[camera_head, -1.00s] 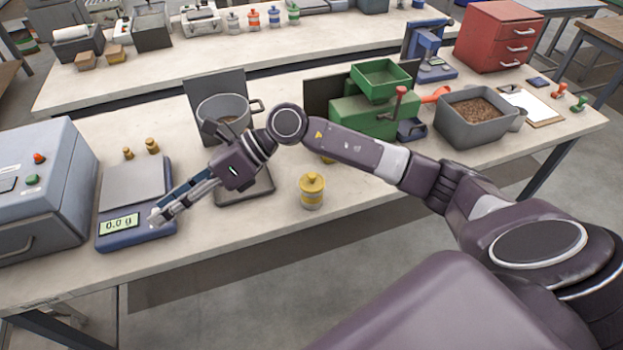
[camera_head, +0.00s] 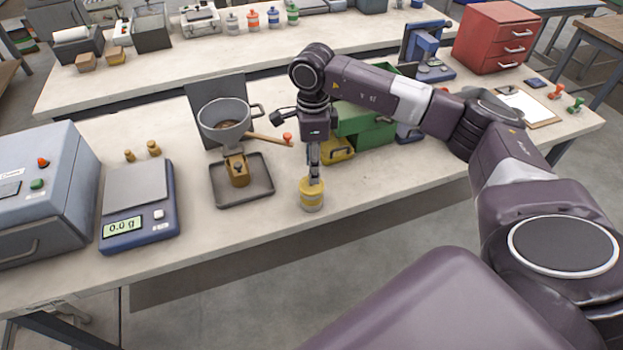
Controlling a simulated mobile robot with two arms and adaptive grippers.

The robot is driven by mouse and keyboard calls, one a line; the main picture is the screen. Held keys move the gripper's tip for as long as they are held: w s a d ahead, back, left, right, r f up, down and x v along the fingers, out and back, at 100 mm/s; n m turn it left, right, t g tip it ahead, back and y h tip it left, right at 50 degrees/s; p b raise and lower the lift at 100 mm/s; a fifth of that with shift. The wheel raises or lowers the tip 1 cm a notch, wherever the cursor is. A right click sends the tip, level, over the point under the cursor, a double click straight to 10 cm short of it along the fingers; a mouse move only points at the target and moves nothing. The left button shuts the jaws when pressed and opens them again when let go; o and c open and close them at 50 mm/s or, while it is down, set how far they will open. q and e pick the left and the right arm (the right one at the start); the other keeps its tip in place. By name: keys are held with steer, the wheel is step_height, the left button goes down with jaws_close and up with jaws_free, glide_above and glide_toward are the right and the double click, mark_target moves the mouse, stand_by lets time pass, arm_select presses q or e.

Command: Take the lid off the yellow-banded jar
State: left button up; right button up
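The yellow-banded jar (camera_head: 312,201) stands upright on the near bench, close to its front edge. Its yellow lid (camera_head: 309,188) is seated on the jar. My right gripper (camera_head: 316,180) points straight down over the jar, with its fingertips at the lid's top. The fingers hide the lid's knob. They look close together, but I cannot tell whether they grip the knob. My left gripper is not in view.
A scale (camera_head: 141,228) reading 0.0 g is farther left. A green machine (camera_head: 370,128) stands behind my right arm. Bench around the jar is clear.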

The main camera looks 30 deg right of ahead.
steer(key=shift+a+f+p, duration=0.2)
steer(key=shift+f+p, duration=0.35)
steer(key=shift+f, duration=1.25)
steer(key=c, duration=0.9)
steer(key=shift+c, duration=0.2)
